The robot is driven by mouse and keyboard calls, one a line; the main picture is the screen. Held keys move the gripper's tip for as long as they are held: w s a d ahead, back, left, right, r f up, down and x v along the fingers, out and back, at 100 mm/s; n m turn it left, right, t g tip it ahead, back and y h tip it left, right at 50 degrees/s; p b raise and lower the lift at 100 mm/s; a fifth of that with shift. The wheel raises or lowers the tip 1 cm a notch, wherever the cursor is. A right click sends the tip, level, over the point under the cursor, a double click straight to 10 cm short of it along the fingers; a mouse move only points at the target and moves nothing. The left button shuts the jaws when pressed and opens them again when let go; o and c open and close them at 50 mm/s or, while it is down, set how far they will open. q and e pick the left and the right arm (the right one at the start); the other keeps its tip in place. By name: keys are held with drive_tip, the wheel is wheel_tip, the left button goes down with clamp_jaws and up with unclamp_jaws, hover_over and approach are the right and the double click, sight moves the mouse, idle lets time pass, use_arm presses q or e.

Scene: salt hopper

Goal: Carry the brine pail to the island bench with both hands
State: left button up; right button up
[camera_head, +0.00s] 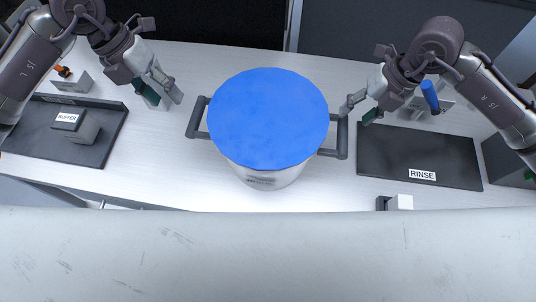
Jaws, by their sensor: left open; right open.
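The brine pail (268,178) stands upright on a white bench (300,196) in the middle of the head view. Its round top (268,118) is bright blue. It has a dark handle on the left (196,118) and another on the right (341,137). My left gripper (166,98) is open and empty, a little up and left of the left handle. My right gripper (358,112) is open, close to the upper end of the right handle. I cannot tell whether a finger touches that handle. The island bench cannot be told apart for sure.
A dark mat labelled RINSE (420,155) lies right of the pail. A dark tray (100,140) with a grey block labelled BUFFER (75,125) lies at the left. A blue-handled item (430,96) stands behind the mat. A small white-and-dark block (398,202) sits at the front edge.

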drive_tip(key=v, duration=0.5)
drive_tip(key=shift+d+r, duration=0.15)
drive_tip(key=shift+r, duration=0.25)
